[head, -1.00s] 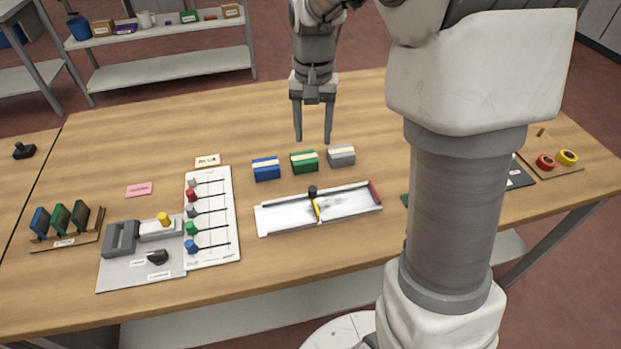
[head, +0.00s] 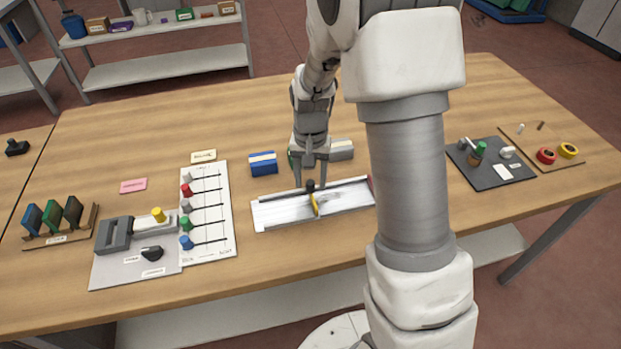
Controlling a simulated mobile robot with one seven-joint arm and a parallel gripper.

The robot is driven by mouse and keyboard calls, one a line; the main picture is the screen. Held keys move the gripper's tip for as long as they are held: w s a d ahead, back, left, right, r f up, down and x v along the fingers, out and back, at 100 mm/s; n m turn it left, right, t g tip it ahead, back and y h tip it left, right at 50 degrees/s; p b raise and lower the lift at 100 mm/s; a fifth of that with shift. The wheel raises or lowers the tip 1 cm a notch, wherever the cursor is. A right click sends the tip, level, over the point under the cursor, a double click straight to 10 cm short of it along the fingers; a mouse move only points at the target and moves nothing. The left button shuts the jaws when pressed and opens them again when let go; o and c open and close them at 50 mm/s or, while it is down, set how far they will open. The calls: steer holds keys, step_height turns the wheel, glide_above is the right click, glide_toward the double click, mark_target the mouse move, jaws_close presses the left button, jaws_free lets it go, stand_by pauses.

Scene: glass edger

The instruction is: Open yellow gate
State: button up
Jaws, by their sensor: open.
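The yellow gate (head: 314,204) is a thin yellow piece standing across a white tray-like track (head: 278,213) in the middle of the table. A black knob (head: 310,185) sits at its far end. My gripper (head: 310,184) points down over the track, with its fingertips at the black knob. The fingers are apart, one on each side of the knob as seen from here. I cannot tell whether they touch it.
Blue (head: 263,163), green and grey blocks stand behind the track; my gripper mostly hides the green one. A slider board (head: 207,240) with coloured knobs lies to the left. A dark mat (head: 488,177) with small items lies to the right.

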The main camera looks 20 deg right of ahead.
jaws_close()
stand_by(1.4)
